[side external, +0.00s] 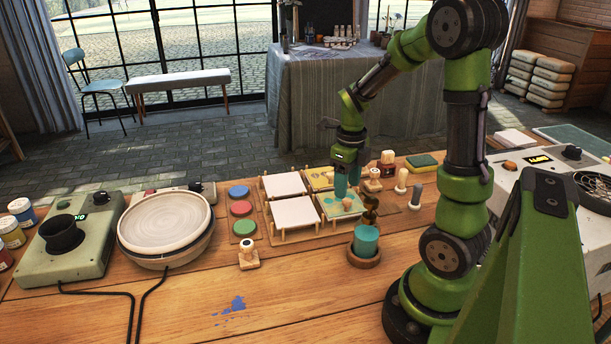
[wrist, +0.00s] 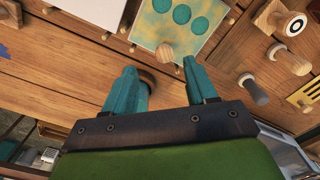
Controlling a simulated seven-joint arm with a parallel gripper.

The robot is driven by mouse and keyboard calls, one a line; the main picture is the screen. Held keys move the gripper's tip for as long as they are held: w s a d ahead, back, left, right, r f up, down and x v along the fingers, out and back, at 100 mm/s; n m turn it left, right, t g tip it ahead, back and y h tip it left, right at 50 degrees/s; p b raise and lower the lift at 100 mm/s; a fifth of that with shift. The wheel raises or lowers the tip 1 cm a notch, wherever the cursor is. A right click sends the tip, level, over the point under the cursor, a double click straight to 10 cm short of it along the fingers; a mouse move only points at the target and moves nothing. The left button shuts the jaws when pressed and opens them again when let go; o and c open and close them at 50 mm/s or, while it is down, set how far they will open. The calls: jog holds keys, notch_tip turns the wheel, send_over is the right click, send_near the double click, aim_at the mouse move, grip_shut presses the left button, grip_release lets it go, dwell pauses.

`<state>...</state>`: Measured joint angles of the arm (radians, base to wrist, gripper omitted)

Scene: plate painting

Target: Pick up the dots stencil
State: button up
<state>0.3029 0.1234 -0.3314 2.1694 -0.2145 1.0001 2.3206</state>
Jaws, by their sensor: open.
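The dots stencil (wrist: 205,26) is a pale yellow-green sheet with teal round dots and a wooden knob (wrist: 167,50) near its edge. It shows at the top of the wrist view, cut off by the frame. In the side view the stencil (side external: 329,214) lies on the front right rack, partly hidden by my fingers. My gripper (wrist: 158,66) has two teal fingers, spread open with nothing held. In the wrist view the knob appears between and just beyond the fingertips. In the side view my gripper (side external: 347,190) is just above the knob; contact cannot be told.
Racks with white sheets (side external: 284,186) stand beside and behind the stencil. Another yellow sheet (side external: 319,178) lies behind it. A teal cup (side external: 366,240) in a wooden holder is close in front. Wooden-handled stamps (side external: 401,180) stand to the right.

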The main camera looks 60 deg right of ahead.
aim_at(347, 199)
jog(key=shift+d+f, duration=0.15)
jog(key=shift+f, duration=1.2)
jog(key=shift+d+f, duration=0.15)
jog(key=shift+f, duration=1.2)
jog(key=shift+w, duration=0.1)
grip_shut()
